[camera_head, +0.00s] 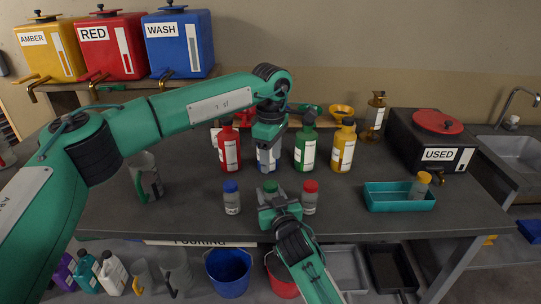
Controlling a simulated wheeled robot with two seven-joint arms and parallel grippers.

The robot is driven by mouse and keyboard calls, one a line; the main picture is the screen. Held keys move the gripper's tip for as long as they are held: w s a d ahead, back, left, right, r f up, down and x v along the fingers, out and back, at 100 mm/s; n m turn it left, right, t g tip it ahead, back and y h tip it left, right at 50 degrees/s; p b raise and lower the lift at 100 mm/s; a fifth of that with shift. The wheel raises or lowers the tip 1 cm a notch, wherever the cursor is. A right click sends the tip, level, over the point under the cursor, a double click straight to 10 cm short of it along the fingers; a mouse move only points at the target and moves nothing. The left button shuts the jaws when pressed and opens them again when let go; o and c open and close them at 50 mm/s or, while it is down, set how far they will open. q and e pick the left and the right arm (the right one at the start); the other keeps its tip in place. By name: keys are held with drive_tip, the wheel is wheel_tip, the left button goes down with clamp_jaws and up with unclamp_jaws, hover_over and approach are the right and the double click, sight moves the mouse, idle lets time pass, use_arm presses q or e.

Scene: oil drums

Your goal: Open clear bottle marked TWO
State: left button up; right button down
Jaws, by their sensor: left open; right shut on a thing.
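Three small clear bottles stand in a row near the table's front: one with a blue cap (231,198), one with a green cap (270,187) and one with a red cap (310,197). Their markings are too small to read, so I cannot tell which is TWO. My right gripper (272,205) is shut around the green-capped bottle, hiding most of its body; the green cap shows above. My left gripper (267,148) is open, pointing down, higher and behind that cap, in front of a blue-and-white bottle (268,160) that it partly hides.
Red (229,150), green (305,150) and yellow (343,150) bottles stand behind. A teal tray (390,203) at right holds an orange-capped clear bottle (420,186). The black USED box (432,140) is behind it. A clear jug (146,178) stands left. The table (350,222) is bare in front.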

sight(270, 184)
use_arm(q)
drive_tip(key=m, duration=0.4)
drive_tip(key=shift+m, duration=0.4)
drive_tip(key=m, duration=0.3)
drive_tip(key=shift+f+m, duration=0.1)
drive_tip(key=shift+m, duration=0.3)
drive_tip(key=shift+a+f, duration=0.1)
drive_tip(key=shift+f, duration=3.8)
drive_tip(key=c, duration=1)
